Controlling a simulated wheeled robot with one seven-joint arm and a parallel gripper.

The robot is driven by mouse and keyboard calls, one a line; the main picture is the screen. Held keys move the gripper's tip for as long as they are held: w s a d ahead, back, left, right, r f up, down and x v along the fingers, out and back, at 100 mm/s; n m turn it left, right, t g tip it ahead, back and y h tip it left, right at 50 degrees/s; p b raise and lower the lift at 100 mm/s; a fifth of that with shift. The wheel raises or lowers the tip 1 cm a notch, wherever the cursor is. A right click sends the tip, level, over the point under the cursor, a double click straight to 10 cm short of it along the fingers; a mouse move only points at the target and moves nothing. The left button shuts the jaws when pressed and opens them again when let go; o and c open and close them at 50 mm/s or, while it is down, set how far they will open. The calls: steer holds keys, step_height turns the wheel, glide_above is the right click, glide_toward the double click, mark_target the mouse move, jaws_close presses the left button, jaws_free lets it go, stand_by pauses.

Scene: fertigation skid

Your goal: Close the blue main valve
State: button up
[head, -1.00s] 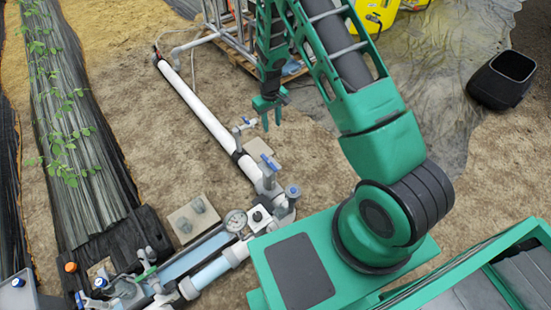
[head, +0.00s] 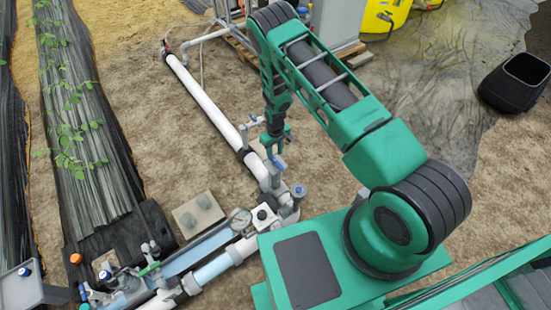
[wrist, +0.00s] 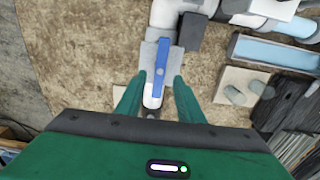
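The blue main valve has a blue lever handle (head: 279,163) on a grey body in the white pipe line. In the wrist view the blue handle (wrist: 161,62) lies roughly along the pipe. My gripper (head: 274,152) hangs just above and behind the valve in the head view. In the wrist view my gripper (wrist: 157,83) is open, with one finger on each side of the handle's near end. I cannot tell how high the fingertips are above the handle. Nothing is held.
A smaller blue-handled valve (head: 250,122) stands on a branch close to my gripper. A blue-capped upright fitting (head: 298,191) and a pressure gauge (head: 240,220) are nearer. A concrete block (head: 198,214) lies left of the pipe.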

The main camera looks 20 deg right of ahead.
mark_target(275, 160)
steer(key=shift+f, duration=2.2)
jaws_close()
